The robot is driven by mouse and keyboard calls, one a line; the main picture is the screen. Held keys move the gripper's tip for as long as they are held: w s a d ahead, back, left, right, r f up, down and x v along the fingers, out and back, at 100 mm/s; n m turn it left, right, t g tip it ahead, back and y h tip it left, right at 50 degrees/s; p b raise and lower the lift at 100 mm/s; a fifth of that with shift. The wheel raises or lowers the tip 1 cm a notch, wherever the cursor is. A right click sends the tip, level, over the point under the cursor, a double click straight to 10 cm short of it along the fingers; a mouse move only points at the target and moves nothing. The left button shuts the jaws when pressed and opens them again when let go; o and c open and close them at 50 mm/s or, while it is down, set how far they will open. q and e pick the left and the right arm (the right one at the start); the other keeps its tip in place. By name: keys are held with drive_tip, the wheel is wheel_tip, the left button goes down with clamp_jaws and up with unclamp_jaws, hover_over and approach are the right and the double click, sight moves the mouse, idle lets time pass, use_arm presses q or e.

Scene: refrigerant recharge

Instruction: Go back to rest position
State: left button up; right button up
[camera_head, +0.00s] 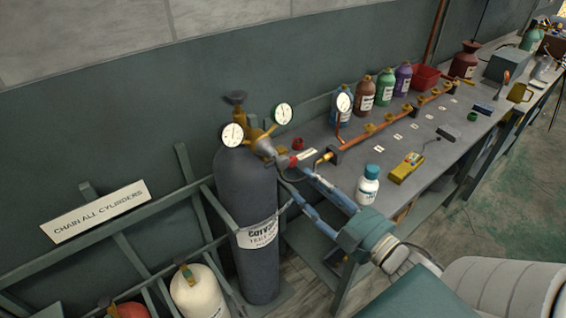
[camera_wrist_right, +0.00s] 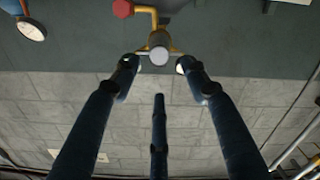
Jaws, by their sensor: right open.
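My right gripper (camera_head: 288,178) reaches in from the lower right, its blue fingers pointing at the brass regulator (camera_head: 257,139) on top of the tall dark grey cylinder (camera_head: 246,185). In the right wrist view, the fingers of my right gripper (camera_wrist_right: 158,66) are spread apart, with a round grey knob of the regulator (camera_wrist_right: 159,48) seen beyond and between the tips. Nothing is visibly held. I cannot tell whether the tips touch the regulator. My left gripper is not in view.
A grey workbench (camera_head: 425,167) on the right carries several bottles, a copper manifold (camera_head: 385,123), a yellow meter (camera_head: 406,167) and a white bottle with a blue cap (camera_head: 368,185). A cylinder rack (camera_head: 215,215) with a white cylinder (camera_head: 198,292) stands lower left.

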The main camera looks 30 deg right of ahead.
drive_tip(key=shift+s, duration=0.65)
drive_tip(key=s+d+f+m+g+h, duration=0.1)
drive_tip(key=d+f+m+g, duration=0.15)
drive_tip(key=f, duration=0.85)
drive_tip(key=d+f+m+g+h, duration=0.1)
drive_tip(key=d+f+g+h, duration=0.15)
drive_tip(key=f, duration=0.95)
drive_tip(key=s+f+m+g+b, duration=0.1)
drive_tip(key=s+f+g, duration=0.35)
drive_tip(key=f, duration=1.35)
drive_tip(key=s+a+f+g, duration=0.2)
drive_tip(key=s+a+f, duration=0.3)
drive_tip(key=s+f, duration=0.3)
drive_tip(key=s+a+f+g+y, duration=0.1)
drive_tip(key=s+a+f+g, duration=0.2)
drive_tip(key=s+f, duration=0.6)
drive_tip(key=s+a+f+g+y, duration=0.1)
drive_tip(key=s+a+f+g, duration=0.1)
drive_tip(key=s+a+f, duration=0.4)
drive_tip(key=s+f+b, duration=0.1)
drive_tip(key=s+f, duration=0.2)
drive_tip(key=s, duration=0.1)
drive_tip(key=shift+a, duration=0.3)
